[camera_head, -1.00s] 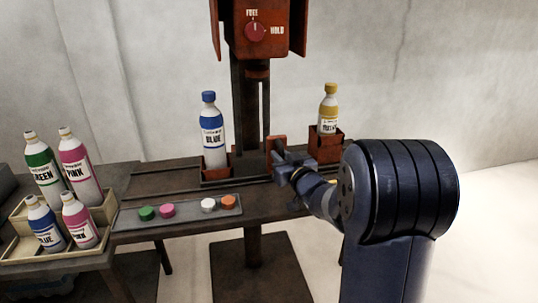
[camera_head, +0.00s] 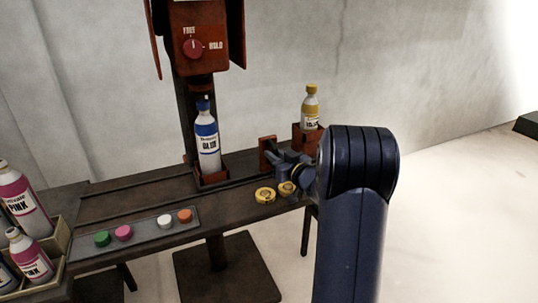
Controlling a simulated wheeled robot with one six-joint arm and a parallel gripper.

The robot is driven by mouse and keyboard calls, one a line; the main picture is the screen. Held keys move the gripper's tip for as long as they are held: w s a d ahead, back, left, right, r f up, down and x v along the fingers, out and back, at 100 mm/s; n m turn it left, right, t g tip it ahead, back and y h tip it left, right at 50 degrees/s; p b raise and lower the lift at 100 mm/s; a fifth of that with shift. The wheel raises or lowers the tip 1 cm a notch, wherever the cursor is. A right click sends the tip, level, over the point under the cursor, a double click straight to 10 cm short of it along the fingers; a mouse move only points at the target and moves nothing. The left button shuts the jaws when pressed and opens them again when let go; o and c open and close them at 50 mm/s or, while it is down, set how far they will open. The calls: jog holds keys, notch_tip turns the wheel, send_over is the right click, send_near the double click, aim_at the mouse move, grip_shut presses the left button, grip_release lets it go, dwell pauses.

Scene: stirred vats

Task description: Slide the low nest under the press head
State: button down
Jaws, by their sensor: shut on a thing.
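The low nest (camera_head: 213,180) is a small rust-red holder on the bench slide, and a blue-labelled bottle (camera_head: 207,148) with a blue cap stands upright in it. The press head (camera_head: 200,84) is just above that cap and looks roughly in line with it; exact centring cannot be told. A rust-red upright plate (camera_head: 266,152) stands right of the low nest. My gripper (camera_head: 276,160) is at this plate and shut on it; the fingertips are partly hidden. A taller rust-red nest (camera_head: 301,138) behind my arm holds a yellow-capped bottle (camera_head: 311,107).
The red dial (camera_head: 193,49) on the press points up towards FREE. A grey strip (camera_head: 143,238) at the front holds several coloured caps. A crate (camera_head: 56,238) of bottles stands at left.

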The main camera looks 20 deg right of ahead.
jog(key=shift+d, duration=0.2)
jog(key=c, duration=1.4)
grip_release()
jog(key=shift+d, duration=0.15)
jog(key=s+d, duration=0.2)
jog(key=s, duration=0.8)
jog(key=shift+s, duration=0.3)
jog(key=shift+w, duration=0.1)
jog(key=w, duration=0.3)
jog(key=w+a, duration=0.1)
jog(key=w, duration=0.3)
jog(key=w+a, duration=0.1)
jog(key=w, duration=0.2)
jog(key=shift+w+a, duration=0.2)
jog(key=shift+w, duration=0.1)
jog(key=shift+a, duration=0.3)
